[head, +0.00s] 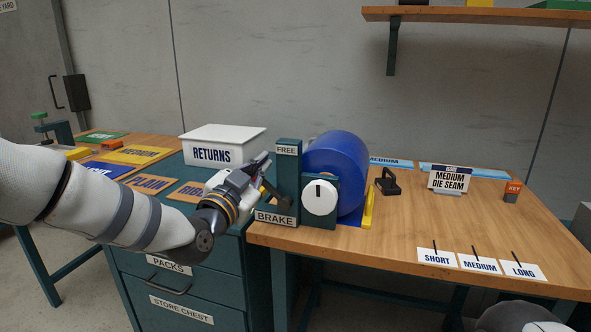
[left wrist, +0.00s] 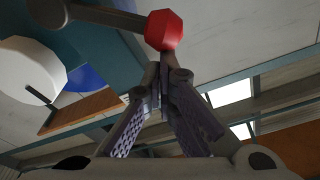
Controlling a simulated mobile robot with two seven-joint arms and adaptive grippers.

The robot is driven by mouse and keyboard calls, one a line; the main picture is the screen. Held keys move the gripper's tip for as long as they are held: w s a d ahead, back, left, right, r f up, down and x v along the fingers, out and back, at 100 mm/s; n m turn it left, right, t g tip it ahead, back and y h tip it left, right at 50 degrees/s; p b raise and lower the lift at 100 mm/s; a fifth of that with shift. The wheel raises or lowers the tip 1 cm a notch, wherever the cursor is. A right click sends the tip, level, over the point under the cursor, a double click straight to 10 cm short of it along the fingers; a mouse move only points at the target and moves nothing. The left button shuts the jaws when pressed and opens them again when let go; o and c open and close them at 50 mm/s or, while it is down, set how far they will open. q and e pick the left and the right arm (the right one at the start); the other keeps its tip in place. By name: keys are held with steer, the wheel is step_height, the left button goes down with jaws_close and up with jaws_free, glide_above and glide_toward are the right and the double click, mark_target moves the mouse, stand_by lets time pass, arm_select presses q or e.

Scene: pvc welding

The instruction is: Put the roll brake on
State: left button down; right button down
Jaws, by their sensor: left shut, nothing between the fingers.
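The roll stand holds a blue roll (head: 338,168), with a teal post (head: 287,175) marked FREE (head: 286,150) at the top and BRAKE (head: 274,217) at the bottom. A dark lever (head: 277,197) slants at the post, low near the BRAKE label. In the left wrist view, a red knob (left wrist: 163,30) on a grey bar (left wrist: 108,16) shows just beyond the fingertips; I cannot tell whether they touch. My left gripper (head: 265,163) is shut and empty, left of the post; it also shows in the left wrist view (left wrist: 165,70). My right gripper is not in view.
A white dial (head: 319,198) faces front on the stand. A RETURNS box (head: 222,146) stands behind my left gripper on the teal chest. A black-handled tool (head: 388,182), die sign (head: 449,179) and KEY block (head: 512,190) stand right. The right bench's middle is clear.

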arm_select(q)
steer(key=w+a+f+n+y+b, duration=0.1)
steer(key=a+f+n, duration=0.3)
steer(key=n, duration=0.3)
steer(key=shift+w+f+t, duration=0.15)
steer(key=shift+f+t, duration=0.25)
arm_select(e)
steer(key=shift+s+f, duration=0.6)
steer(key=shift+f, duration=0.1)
arm_select(q)
steer(key=shift+a+f, duration=0.1)
